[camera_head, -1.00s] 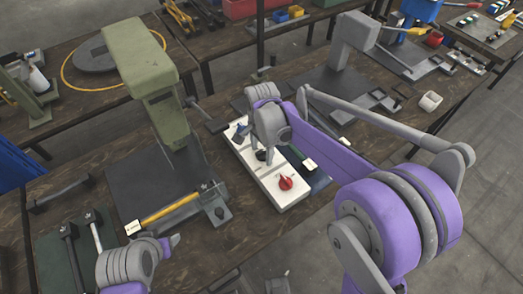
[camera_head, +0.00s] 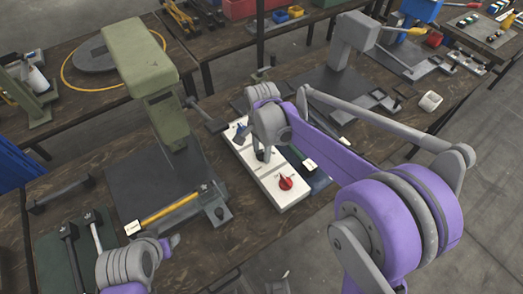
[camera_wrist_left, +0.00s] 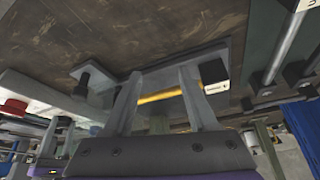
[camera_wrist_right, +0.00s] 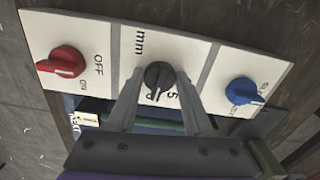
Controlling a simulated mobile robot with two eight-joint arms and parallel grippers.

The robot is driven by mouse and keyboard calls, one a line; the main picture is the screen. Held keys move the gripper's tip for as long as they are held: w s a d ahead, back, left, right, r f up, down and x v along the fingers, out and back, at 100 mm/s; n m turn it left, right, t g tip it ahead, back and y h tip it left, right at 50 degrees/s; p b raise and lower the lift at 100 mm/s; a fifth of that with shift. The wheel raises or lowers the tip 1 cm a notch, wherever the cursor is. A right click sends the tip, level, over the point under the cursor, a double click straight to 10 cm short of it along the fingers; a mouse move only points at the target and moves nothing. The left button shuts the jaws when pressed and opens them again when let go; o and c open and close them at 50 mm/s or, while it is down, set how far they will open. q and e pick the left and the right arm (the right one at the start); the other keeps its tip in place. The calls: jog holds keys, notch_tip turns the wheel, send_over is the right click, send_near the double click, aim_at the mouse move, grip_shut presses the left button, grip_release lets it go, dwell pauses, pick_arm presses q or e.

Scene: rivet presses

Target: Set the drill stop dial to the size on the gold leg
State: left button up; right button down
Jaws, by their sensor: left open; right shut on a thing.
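A white panel (camera_head: 283,197) carries three knobs. In the right wrist view its middle dial (camera_wrist_right: 158,78) is dark grey, marked "mm", with a "5" beside it; another figure is partly hidden. The dial's light mark points toward the gripper side. My right gripper (camera_wrist_right: 157,88) is shut on this dial, one finger on each side. My left gripper (camera_head: 170,243) is open and empty, near the green press's base. A yellow bar (camera_head: 170,208) with a white tag (camera_head: 132,227) lies there; it also shows in the left wrist view (camera_wrist_left: 160,96). The tag's writing is too small to read.
A red OFF/ON knob (camera_wrist_right: 64,63) and a blue knob (camera_wrist_right: 241,92) flank the dial. The green press (camera_head: 160,100) stands left of the panel. A grey press (camera_head: 350,50) stands behind. Dark-headed tools lie on a green mat (camera_head: 50,250) at left.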

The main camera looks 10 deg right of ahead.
pick_arm(q)
jog(key=shift+f+b, duration=0.3)
jog(key=shift+f, duration=0.05)
pick_arm(e)
jog(key=n, duration=0.4)
jog(key=shift+n, duration=0.3)
pick_arm(q)
jog(key=shift+s+f, duration=0.1)
jog(key=shift+f, duration=0.15)
pick_arm(e)
jog(key=n, duration=0.5)
jog(key=shift+s+d, duration=0.1)
jog(key=shift+d, duration=0.05)
pick_arm(q)
jog(key=shift+f+b, duration=0.2)
jog(key=shift+b, duration=0.2)
pick_arm(e)
jog(key=n, duration=0.5)
pick_arm(q)
jog(key=shift+f, duration=0.1)
pick_arm(e)
jog(key=n, duration=0.4)
jog(key=shift+d+n, duration=0.15)
jog(key=shift+n, duration=0.25)
pick_arm(q)
jog(key=shift+s, duration=0.1)
pick_arm(e)
jog(key=shift+c, duration=1.5)
grip_release()
jog(key=shift+r, duration=0.1)
